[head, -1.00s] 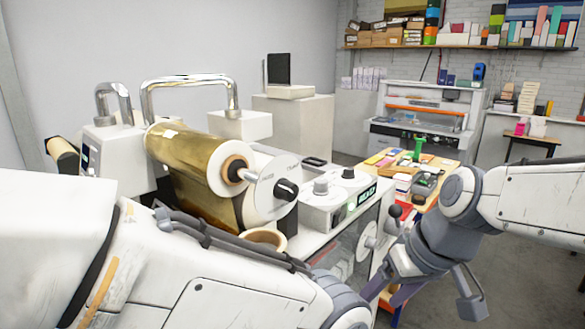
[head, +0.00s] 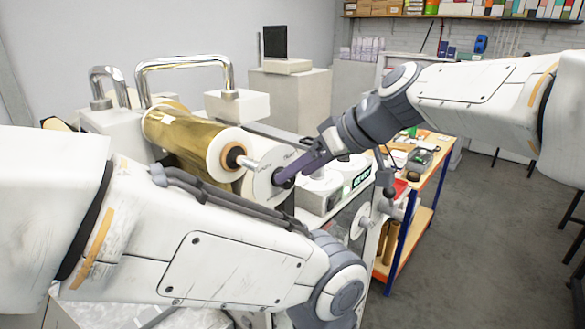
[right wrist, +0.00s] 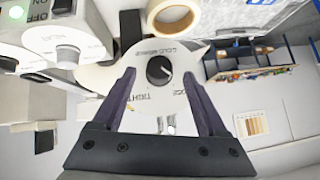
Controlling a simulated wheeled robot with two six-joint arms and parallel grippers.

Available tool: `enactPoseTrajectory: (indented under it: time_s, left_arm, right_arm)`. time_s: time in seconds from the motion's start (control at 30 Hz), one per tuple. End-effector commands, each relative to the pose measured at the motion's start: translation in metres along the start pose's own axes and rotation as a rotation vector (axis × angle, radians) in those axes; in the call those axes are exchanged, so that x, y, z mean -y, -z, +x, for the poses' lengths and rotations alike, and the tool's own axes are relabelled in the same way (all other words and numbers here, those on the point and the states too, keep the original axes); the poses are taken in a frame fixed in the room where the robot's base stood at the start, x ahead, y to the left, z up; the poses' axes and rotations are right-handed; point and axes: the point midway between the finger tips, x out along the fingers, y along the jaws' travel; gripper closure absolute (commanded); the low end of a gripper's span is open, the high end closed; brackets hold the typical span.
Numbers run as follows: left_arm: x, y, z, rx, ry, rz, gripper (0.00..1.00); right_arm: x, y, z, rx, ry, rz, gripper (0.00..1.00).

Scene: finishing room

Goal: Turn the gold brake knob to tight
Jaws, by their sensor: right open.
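The gold brake knob (right wrist: 159,70) is a small black knob with a pale mark, on a white dial plate (right wrist: 140,84) lettered GOLD BRAKE and TIGHT in the right wrist view. Exactly where its mark points is hard to tell. My right gripper (right wrist: 159,74) is open, its two purple fingers on either side of the knob in that view; contact cannot be told. In the head view the knob (head: 283,179) is partly hidden by my right gripper (head: 287,172), which reaches it from the right. My left gripper is out of view; only its arm shows.
The gold foil roll (head: 188,133) sits left of the dial on the machine. A grey-white control box (head: 320,192) with a green display stands close right of it. A wooden-topped bench (head: 433,152) with items stands behind.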

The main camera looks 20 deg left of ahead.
Motion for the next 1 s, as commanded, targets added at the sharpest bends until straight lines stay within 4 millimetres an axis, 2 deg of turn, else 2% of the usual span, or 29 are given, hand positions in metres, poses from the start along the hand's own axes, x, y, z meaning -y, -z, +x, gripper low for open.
enactPoseTrajectory:
  time_s: [0.03,0.2,0.53,0.73,1.0]
  left_arm:
    - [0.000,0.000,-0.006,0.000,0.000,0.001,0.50]
    - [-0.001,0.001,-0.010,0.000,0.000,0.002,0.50]
    - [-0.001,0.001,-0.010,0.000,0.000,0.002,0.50]
    - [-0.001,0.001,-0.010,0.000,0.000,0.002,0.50]
    - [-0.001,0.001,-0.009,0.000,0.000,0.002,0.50]
  right_arm:
    - [0.001,0.002,0.006,0.002,0.002,0.001,0.24]
    - [0.000,0.001,0.022,0.001,0.001,0.000,0.24]
    - [0.000,0.000,0.026,-0.001,-0.001,0.000,0.24]
    - [0.000,0.000,0.026,-0.001,-0.001,0.000,1.00]
    - [-0.001,0.000,0.026,0.000,0.012,0.015,1.00]
